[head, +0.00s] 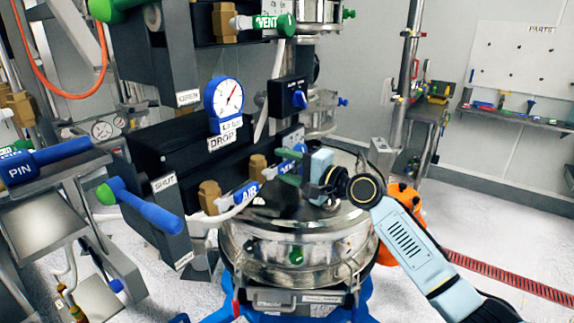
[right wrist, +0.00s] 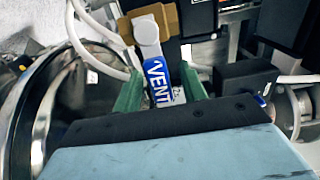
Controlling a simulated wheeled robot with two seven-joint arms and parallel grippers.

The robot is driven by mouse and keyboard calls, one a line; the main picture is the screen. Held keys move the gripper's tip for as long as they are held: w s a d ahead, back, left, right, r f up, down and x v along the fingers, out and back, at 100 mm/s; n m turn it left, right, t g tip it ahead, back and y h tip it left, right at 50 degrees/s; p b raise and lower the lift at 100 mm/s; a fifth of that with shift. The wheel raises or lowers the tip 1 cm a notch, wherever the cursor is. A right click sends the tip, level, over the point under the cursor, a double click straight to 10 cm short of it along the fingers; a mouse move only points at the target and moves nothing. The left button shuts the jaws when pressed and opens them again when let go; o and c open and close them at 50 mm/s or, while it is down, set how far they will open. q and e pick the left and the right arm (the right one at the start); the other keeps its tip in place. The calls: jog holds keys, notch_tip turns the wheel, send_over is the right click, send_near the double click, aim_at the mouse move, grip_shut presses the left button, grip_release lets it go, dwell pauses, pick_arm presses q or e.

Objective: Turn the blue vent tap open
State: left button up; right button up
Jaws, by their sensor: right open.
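The blue vent tap (head: 292,153) has a blue handle lettered VENT, beside a brass valve body above the steel sifter vessel. In the right wrist view its handle (right wrist: 158,82) points down between my two green fingers, below a white round cap. My right gripper (head: 287,168) is open around this handle, one finger on each side; it also shows in the right wrist view (right wrist: 160,88). I cannot tell if either finger touches the handle. The gripper's body hides part of the vessel lid. My left gripper is not in view.
A blue AIR tap (head: 246,193) sits just left of the vent tap. A green VENT tap (head: 272,23) is higher up. A dial gauge (head: 224,98) and a black box with a blue knob (head: 289,97) stand behind. The steel vessel (head: 290,235) lies below.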

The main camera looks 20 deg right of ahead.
jog(key=shift+c, duration=0.4)
grip_shut()
